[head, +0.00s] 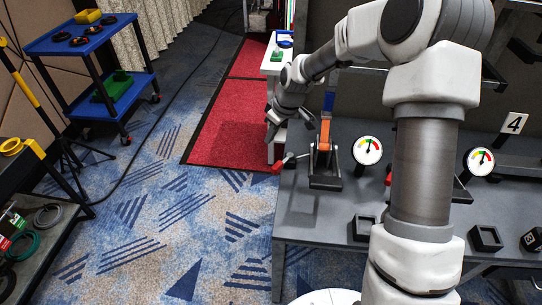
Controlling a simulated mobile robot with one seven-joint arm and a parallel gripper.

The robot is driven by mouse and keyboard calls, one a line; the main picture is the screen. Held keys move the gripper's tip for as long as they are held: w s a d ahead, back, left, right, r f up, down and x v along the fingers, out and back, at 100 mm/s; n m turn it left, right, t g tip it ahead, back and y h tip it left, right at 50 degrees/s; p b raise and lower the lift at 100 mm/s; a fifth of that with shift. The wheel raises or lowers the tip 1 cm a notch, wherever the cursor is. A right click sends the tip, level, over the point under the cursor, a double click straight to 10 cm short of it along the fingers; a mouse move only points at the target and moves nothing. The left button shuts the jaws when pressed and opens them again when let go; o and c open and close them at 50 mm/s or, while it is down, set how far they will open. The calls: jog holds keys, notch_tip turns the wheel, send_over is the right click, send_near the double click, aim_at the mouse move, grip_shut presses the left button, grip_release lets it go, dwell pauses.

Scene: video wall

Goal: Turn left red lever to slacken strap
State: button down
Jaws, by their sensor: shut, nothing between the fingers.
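The left red lever (278,168) has a red knob on a grey shaft that points left from a dark bracket (325,182) at the workbench's left end. An orange strap piece (323,137) stands upright in the bracket, with a blue strap (328,101) above it. A round gauge (367,150) stands just right of it. My gripper (271,134) is shut, above and slightly left of the knob, apparently apart from it. Its fingertips are small and dark, so the exact gap is unclear.
Small black trays (486,238) lie in front. A blue cart (82,37) stands far left. Patterned floor (165,215) is clear.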

aim_at(279, 166)
notch_tip(279, 166, down, 9)
jog(key=shift+s+d+f+b, duration=0.2)
jog(key=shift+s+d+b, duration=0.1)
jog(key=shift+b, duration=0.15)
dwell(0.6)
jog(key=shift+s+d+n, duration=0.15)
jog(key=shift+s+n, duration=0.1)
jog(key=shift+n, duration=0.25)
jog(key=d+n, duration=0.1)
jog(key=s+n+g+p, duration=0.1)
jog(key=n, duration=0.1)
jog(key=shift+s+d+y, duration=0.25)
jog(key=shift+d+y, duration=0.15)
jog(key=d+n, duration=0.1)
jog(key=n, duration=0.1)
jog(key=n+g+p, duration=0.1)
jog(key=shift+s+d+n, duration=0.35)
jog(key=shift+s+n, duration=0.05)
jog(key=shift+a, duration=0.1)
